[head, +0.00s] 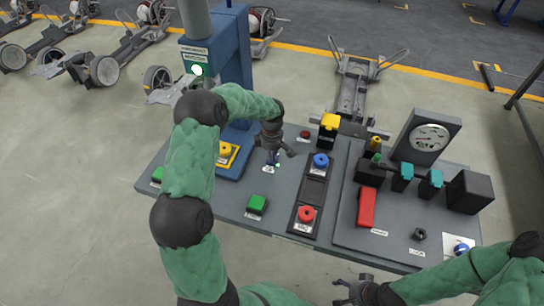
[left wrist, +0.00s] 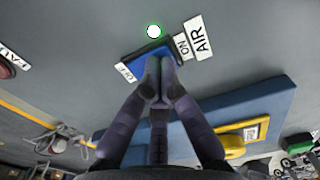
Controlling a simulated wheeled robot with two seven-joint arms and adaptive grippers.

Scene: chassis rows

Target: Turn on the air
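The air switch (left wrist: 147,57) is a blue rocker in a dark frame in the left wrist view, with an OFF label (left wrist: 124,73) at its left end and an ON label (left wrist: 181,45) at its right. The AIR label (left wrist: 198,38) is beside ON. A round light (left wrist: 153,31) by the switch glows white with a green rim. My left gripper (left wrist: 159,102) is shut, its fingertips together at the switch's near edge; I cannot tell whether they touch. It also shows over the console in the head view (head: 272,162). My right gripper (head: 354,292) is low in the head view, away from the switch.
The grey console (head: 235,207) carries green buttons, a blue button (head: 321,161), a red button (head: 306,214) and a yellow button (head: 226,151). A red lever (head: 367,208) and a gauge (head: 430,138) are to the right. A blue column (head: 231,50) stands behind.

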